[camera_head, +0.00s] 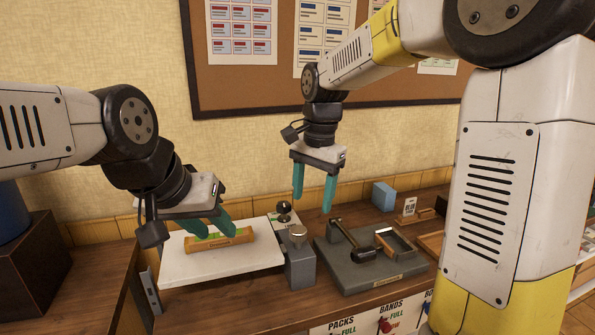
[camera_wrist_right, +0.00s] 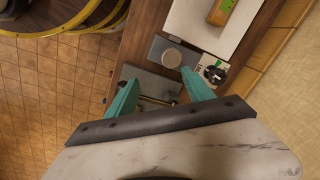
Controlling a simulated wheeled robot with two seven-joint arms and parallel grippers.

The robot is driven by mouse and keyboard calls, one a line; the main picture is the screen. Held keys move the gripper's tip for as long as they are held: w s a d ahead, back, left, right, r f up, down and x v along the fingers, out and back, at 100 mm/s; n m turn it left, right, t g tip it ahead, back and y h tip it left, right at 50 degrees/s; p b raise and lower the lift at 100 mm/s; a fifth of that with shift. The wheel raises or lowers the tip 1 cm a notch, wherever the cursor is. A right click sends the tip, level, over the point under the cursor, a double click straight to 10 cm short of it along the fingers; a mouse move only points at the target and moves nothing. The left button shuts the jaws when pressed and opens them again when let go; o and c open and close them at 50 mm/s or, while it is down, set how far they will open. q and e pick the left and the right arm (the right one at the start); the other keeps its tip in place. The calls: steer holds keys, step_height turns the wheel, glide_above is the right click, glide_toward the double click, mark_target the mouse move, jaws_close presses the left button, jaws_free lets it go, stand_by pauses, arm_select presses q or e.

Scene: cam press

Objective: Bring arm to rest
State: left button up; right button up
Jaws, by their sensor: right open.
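My right gripper (camera_head: 313,204) hangs open and empty, pointing down, above the back of the bench. Its teal fingers also show spread in the right wrist view (camera_wrist_right: 158,78). Below and right of it stands a dark grey base plate (camera_head: 375,284) carrying a black-handled lever (camera_head: 352,242) and a small open wood-edged box (camera_head: 396,244). My left gripper (camera_head: 216,233) is low over a white board (camera_head: 185,272), its fingers apart just behind and above an orange spirit level (camera_head: 222,243) with a green vial. Whether they touch the level cannot be told.
A grey block with a round knob (camera_head: 298,237) and a black dial (camera_head: 284,210) stand at the board's right end. A blue block (camera_head: 383,196) and a small sign (camera_head: 409,206) are behind the base plate. A pinboard (camera_head: 290,85) hangs on the wall. The air around the right gripper is clear.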

steer(key=s+d+r+n+t, duration=0.1)
steer(key=s+d+n, duration=0.3)
steer(key=s, duration=0.4)
steer(key=s+d+r+n+t+y, duration=0.1)
steer(key=s+d+n+t, duration=0.2)
steer(key=s+d, duration=0.3)
steer(key=shift+s+d+r+n+t, duration=0.25)
steer(key=shift+s+d+n+t, duration=0.15)
steer(key=shift+s+t, duration=0.6)
steer(key=shift+s, duration=0.15)
